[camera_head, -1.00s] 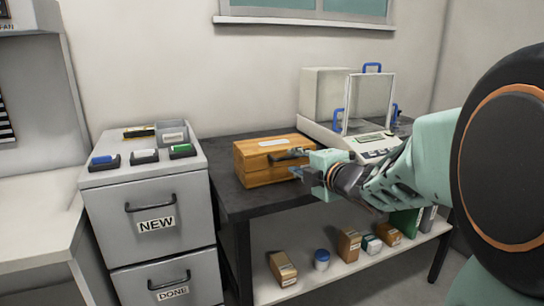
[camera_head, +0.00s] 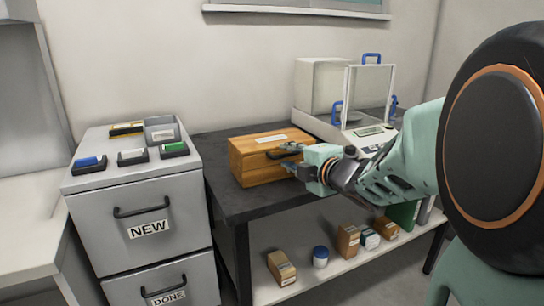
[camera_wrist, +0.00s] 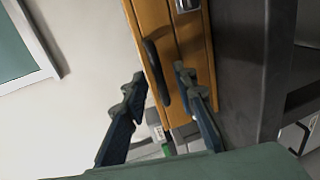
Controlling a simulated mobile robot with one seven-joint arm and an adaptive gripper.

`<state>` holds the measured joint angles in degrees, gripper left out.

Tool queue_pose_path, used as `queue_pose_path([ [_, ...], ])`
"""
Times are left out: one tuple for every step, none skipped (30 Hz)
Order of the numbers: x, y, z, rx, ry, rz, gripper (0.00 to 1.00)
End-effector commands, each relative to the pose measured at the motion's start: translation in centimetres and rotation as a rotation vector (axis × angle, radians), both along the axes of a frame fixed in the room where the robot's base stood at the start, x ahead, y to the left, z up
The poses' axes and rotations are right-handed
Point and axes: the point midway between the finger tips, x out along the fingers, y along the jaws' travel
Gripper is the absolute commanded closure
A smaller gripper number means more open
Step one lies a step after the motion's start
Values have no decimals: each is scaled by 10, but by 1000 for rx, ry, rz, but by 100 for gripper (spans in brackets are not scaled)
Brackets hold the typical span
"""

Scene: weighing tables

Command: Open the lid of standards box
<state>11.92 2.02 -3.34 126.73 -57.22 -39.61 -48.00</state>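The standards box (camera_head: 255,170) is a wooden box with a white label on its lid, standing on the dark table with its lid shut. A dark handle (camera_head: 284,153) is on its front. My gripper (camera_head: 291,159) is at the front of the box, level with the handle. In the wrist view, the box (camera_wrist: 187,45) shows with its handle (camera_wrist: 156,74) lying between the two open fingers of my gripper (camera_wrist: 158,84). A gap shows between the handle and each finger. A metal latch (camera_wrist: 187,5) shows at the top of that view.
A balance with a glass shield (camera_head: 368,95) stands right of the box on the dark table (camera_head: 228,205). A grey drawer cabinet (camera_head: 140,190) stands left. Small boxes and a jar (camera_head: 320,257) are on the lower shelf (camera_head: 300,285). The table's front left corner is clear.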

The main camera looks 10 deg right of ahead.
Motion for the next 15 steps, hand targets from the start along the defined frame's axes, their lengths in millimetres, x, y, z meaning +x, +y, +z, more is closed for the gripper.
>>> queue_pose_path([
  [0, 0, 0, 0, 0, 0, 76],
  [0, 0, 0, 0, 0, 0, 80],
  [0, 0, 0, 0, 0, 0, 84],
  [0, 0, 0, 0, 0, 0, 87],
  [0, 0, 0, 0, 0, 0, 91],
  [0, 0, 0, 0, 0, 0, 95],
  [0, 0, 0, 0, 0, 0, 98],
  [0, 0, 0, 0, 0, 0, 100],
  [0, 0, 0, 0, 0, 0, 100],
  [0, 0, 0, 0, 0, 0, 100],
  [0, 0, 0, 0, 0, 0, 100],
  [0, 0, 0, 0, 0, 0, 100],
  [0, 0, 0, 0, 0, 0, 100],
  [0, 0, 0, 0, 0, 0, 100],
  [0, 0, 0, 0, 0, 0, 100],
])
